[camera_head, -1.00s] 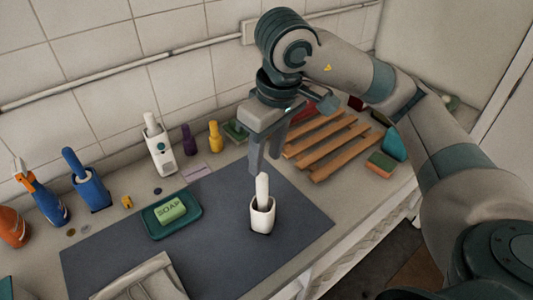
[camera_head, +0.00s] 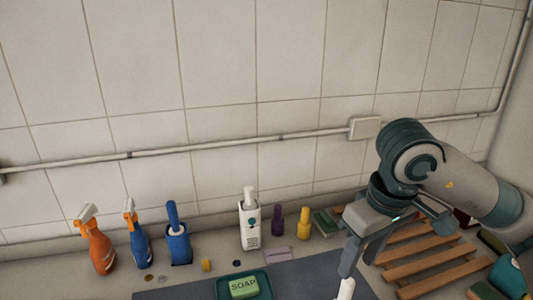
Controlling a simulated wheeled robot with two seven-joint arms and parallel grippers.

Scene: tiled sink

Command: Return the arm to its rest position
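My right arm comes in from the right, and its gripper (camera_head: 358,268) points down over the counter. Its two fingers are apart with nothing between them. Just below the nearer finger is the top of a white stick (camera_head: 346,289), cut off by the bottom edge; whether the finger touches it cannot be told. The cup that held the stick is out of view below. My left gripper is not in view.
A slatted wooden rack (camera_head: 425,262) lies behind and right of the gripper. A soap bar (camera_head: 243,288) sits in a green dish (camera_head: 263,283) on a dark mat (camera_head: 300,277). Spray bottles (camera_head: 101,251), a blue holder (camera_head: 178,246) and a white dispenser (camera_head: 249,226) line the tiled wall.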

